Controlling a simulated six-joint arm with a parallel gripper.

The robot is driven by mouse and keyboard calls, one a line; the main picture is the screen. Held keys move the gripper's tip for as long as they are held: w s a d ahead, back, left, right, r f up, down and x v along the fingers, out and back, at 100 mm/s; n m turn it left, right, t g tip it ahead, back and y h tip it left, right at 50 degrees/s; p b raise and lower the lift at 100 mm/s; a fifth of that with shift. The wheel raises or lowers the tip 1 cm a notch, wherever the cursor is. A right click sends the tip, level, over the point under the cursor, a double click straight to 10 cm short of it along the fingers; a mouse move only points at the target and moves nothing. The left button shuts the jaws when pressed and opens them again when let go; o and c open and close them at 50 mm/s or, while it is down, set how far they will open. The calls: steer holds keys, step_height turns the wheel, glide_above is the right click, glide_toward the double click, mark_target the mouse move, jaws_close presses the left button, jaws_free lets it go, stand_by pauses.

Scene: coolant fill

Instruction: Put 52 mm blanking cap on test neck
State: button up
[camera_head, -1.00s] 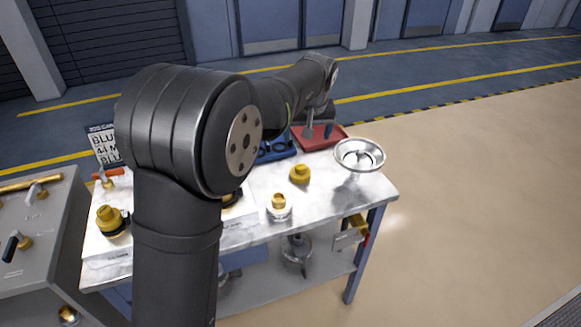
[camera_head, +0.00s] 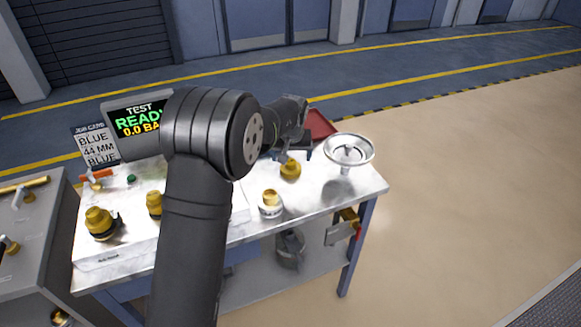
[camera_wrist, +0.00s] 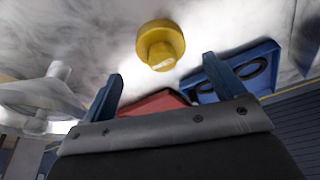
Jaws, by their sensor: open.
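A yellow stepped cap (camera_head: 290,169) stands on the marble bench top; its size cannot be read. In the wrist view the yellow cap (camera_wrist: 160,45) lies beyond my open, empty fingers (camera_wrist: 163,68), roughly centred between them and apart from them. In the head view my gripper (camera_head: 286,152) is just behind the cap, partly hidden by my arm. Brass-coloured fittings (camera_head: 100,222) (camera_head: 154,203) stand on the left of the bench; I cannot tell which is the test neck. Another yellow piece (camera_head: 270,198) sits on a pale round base nearer the front edge.
A metal funnel (camera_head: 349,150) stands at the right end. A red tray (camera_head: 319,126) is at the back, and a blue holder (camera_wrist: 240,72) shows in the wrist view. A display (camera_head: 138,119) reads "TEST READY 0.0 BA"; a card (camera_head: 97,146) reads "BLUE 44 MM".

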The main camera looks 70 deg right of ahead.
mark_target(291, 161)
steer(key=shift+x, duration=2.65)
steer(key=shift+w+d+r, duration=0.15)
steer(key=c, duration=1)
